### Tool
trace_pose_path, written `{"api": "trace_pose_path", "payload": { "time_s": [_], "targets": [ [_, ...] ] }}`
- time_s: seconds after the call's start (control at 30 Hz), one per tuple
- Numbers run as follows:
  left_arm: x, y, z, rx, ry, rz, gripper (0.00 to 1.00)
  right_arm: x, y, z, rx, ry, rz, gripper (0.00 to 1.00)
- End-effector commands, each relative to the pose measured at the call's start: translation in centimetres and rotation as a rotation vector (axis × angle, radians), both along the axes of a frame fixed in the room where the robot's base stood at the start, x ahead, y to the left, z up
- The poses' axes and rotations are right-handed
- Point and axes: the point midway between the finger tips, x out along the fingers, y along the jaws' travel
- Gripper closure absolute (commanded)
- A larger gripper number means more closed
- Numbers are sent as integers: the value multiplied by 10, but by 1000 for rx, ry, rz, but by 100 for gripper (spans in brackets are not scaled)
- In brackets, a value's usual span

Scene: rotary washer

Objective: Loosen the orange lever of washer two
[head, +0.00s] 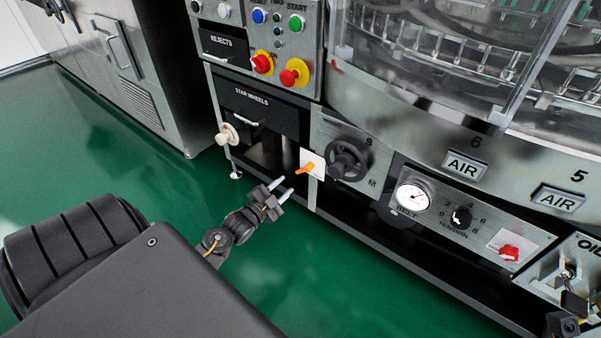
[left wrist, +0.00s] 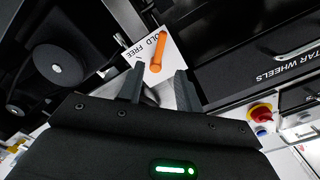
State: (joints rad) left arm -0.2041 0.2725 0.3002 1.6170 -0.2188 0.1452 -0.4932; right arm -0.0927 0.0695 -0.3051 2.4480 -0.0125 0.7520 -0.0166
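The orange lever (head: 305,169) sits on a white plate (head: 314,160) on the machine front, left of a black handwheel. In the left wrist view the orange lever (left wrist: 158,53) shows just beyond the fingertips, on a white plate (left wrist: 162,40) lettered "FREE" and a partly hidden word ending "OLD". My left gripper (head: 282,188) is just left of and below the lever in the head view, with its fingers apart. In the left wrist view my left gripper (left wrist: 161,72) is open and empty, the lever ahead of the gap and apart from it.
The black handwheel (head: 347,158) is close right of the lever. The "STAR WHEELS" drawer (head: 262,108) is above left, with a pale knob (head: 226,134) beside it. Green floor is clear.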

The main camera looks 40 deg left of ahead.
Motion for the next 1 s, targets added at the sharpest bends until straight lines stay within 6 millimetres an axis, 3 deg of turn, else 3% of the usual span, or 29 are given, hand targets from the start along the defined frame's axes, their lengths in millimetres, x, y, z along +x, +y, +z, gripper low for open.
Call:
{"api": "trace_pose_path", "payload": {
  "time_s": [0.2,0.4,0.6,0.87,1.0],
  "targets": [
    [44,1,-3,0,-3,0,65,1,3,1,-2,-48,3,64],
    [74,1,-2,0,-1,-1,65,0,8,6,-4,-83,23,64],
    [87,1,-1,0,1,-2,65,-1,12,9,-5,-99,34,64],
    [88,0,-1,0,1,-3,65,-1,12,10,-6,-100,36,64],
    [88,0,-1,-1,1,-3,81,-1,12,11,-6,-101,36,64]
  ]
}}
